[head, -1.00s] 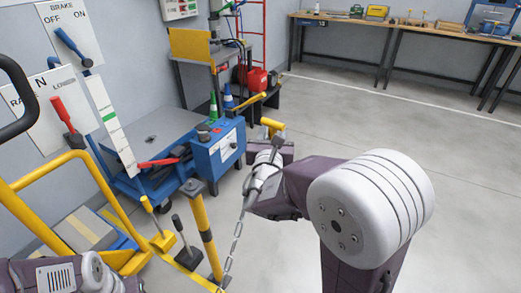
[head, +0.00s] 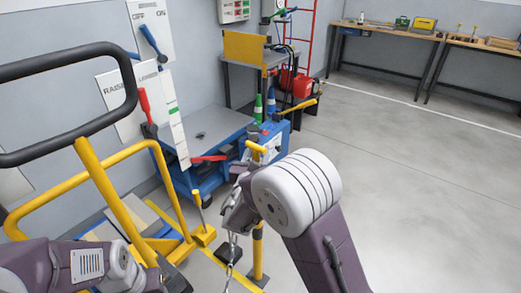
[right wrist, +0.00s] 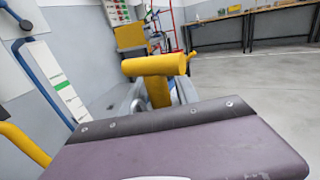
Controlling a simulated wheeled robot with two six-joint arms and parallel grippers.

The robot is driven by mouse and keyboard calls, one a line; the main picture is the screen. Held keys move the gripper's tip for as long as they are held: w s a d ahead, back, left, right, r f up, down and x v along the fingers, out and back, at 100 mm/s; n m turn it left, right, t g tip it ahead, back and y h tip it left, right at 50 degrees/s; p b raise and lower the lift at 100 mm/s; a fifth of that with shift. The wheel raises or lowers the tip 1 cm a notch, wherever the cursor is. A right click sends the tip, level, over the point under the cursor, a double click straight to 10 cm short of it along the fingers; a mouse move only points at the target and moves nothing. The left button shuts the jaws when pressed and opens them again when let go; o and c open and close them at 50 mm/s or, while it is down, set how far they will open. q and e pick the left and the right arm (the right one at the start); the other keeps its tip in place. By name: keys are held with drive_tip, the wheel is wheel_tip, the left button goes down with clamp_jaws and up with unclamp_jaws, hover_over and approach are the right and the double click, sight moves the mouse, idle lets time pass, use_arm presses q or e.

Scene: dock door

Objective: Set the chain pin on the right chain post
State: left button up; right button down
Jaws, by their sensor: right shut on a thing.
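The chain pin (head: 257,149) has a yellow T-shaped handle, which also shows large in the right wrist view (right wrist: 155,72). My right gripper (head: 240,203) is shut on the pin, handle up. A grey chain (head: 232,249) hangs below the gripper. The right chain post (head: 258,245) is a yellow upright just under the gripper in the head view. Its top and the pin's lower end are hidden by my gripper and arm, so I cannot tell whether they touch. My left arm enters at the lower left; its gripper is not in view.
A yellow rail and black handle (head: 68,98) stand at the left. Behind the pin are a blue lift table (head: 215,135) and a red lever (head: 209,158). Wall panels with levers hang at the left. The floor at the right is clear, up to the workbenches.

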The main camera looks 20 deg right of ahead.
wheel_tip(320, 180, down, 5)
drive_tip(key=b, duration=0.3)
drive_tip(key=shift+d+f+b, duration=0.1)
drive_tip(key=shift+f+b, duration=0.1)
drive_tip(key=shift+b, duration=0.2)
drive_tip(key=shift+r, duration=0.1)
idle(0.8)
drive_tip(key=shift+f+b, duration=0.7)
drive_tip(key=shift+b, duration=0.1)
drive_tip(key=c, duration=1.2)
unclamp_jaws()
